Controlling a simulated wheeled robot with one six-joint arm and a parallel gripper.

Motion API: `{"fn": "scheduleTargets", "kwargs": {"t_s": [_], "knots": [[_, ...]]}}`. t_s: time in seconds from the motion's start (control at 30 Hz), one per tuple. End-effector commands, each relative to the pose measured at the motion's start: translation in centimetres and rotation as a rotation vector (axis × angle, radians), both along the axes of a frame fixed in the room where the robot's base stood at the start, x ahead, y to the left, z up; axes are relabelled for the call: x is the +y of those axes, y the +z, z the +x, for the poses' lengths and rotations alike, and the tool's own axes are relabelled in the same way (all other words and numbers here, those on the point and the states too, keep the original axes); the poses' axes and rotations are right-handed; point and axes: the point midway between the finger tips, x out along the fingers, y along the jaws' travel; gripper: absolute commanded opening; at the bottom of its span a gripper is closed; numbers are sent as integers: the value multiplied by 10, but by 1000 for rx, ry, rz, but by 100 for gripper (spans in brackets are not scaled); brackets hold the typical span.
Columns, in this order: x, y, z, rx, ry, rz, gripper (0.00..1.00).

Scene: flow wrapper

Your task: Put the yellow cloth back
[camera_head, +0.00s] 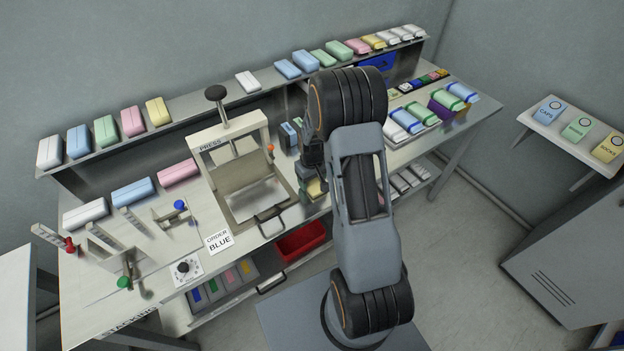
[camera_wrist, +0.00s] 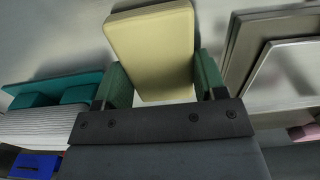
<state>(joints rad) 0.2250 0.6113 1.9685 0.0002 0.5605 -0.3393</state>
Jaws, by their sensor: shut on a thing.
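The yellow cloth (camera_wrist: 150,45) is a pale yellow folded block. In the wrist view it sits between the two green finger pads of my gripper (camera_wrist: 163,82), which is shut on it. In the head view a small part of the yellow cloth (camera_head: 316,189) shows below my gripper (camera_head: 313,170), just right of the press. My arm hides the rest of it. I cannot tell whether the cloth touches the bench top.
The press (camera_head: 236,170) with its handle stands close left of my gripper. A back shelf (camera_head: 215,97) holds several coloured folded blocks, one of them yellow (camera_head: 158,111). A card reading ORDER BLUE (camera_head: 219,241) lies in front. A red bin (camera_head: 301,241) sits below the bench.

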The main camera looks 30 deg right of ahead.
Motion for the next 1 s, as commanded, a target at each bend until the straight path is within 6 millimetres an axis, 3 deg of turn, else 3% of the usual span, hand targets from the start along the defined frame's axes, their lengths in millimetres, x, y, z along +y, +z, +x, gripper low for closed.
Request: {"fn": "scheduleTargets", "kwargs": {"t_s": [0.03, 0.07, 0.33, 0.7, 1.0], "knots": [[0, -3, 0, 0, 0, 0, 46], [0, -3, 0, 0, 0, 0, 66], [0, -2, 0, 1, 0, 0, 90], [0, 8, 1, -2, 0, -1, 90], [0, 64, 0, -4, 0, -2, 90]]}}
